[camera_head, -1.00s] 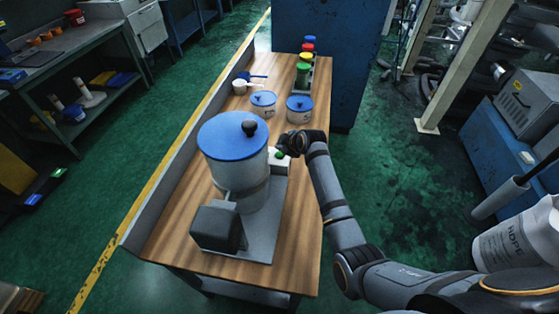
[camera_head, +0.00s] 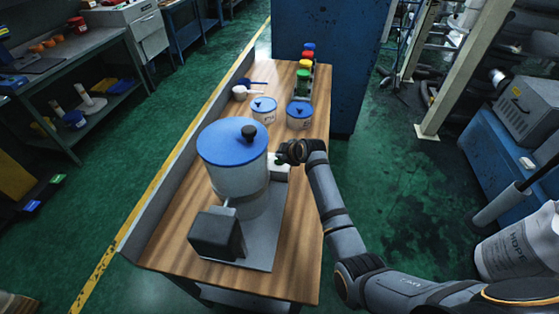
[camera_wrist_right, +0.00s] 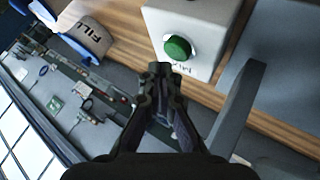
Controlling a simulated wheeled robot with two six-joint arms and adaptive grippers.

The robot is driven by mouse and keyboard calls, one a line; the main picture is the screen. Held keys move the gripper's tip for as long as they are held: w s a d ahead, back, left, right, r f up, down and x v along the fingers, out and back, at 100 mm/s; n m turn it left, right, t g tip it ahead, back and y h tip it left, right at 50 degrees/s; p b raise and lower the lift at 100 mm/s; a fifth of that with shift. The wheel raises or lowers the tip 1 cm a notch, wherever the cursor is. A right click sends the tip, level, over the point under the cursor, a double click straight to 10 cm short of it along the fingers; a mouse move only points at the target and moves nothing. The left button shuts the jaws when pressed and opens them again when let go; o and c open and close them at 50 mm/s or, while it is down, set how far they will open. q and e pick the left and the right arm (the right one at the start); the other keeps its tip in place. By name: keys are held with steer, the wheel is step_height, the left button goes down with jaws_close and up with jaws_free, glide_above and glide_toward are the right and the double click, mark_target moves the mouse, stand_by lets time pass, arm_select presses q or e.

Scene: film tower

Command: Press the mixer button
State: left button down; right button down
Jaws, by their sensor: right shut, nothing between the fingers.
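The mixer (camera_head: 236,170), a white drum with a blue lid and black knob, stands on the wooden table (camera_head: 172,222). A light control box (camera_head: 278,168) sits at its right side. In the right wrist view the green round button (camera_wrist_right: 178,48) shows on the box (camera_wrist_right: 205,20), above a partly covered label. My right gripper (camera_wrist_right: 160,70) is shut and empty, its tips just below the button in that view; I cannot tell whether they touch the box. In the head view the right gripper (camera_head: 284,152) is beside the box and the button is hidden. My left gripper is not in view.
A blue cabinet (camera_head: 335,60) stands behind the table.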

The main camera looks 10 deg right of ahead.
steer(key=shift+f, duration=0.1)
stand_by(0.5)
steer(key=shift+f, duration=0.3)
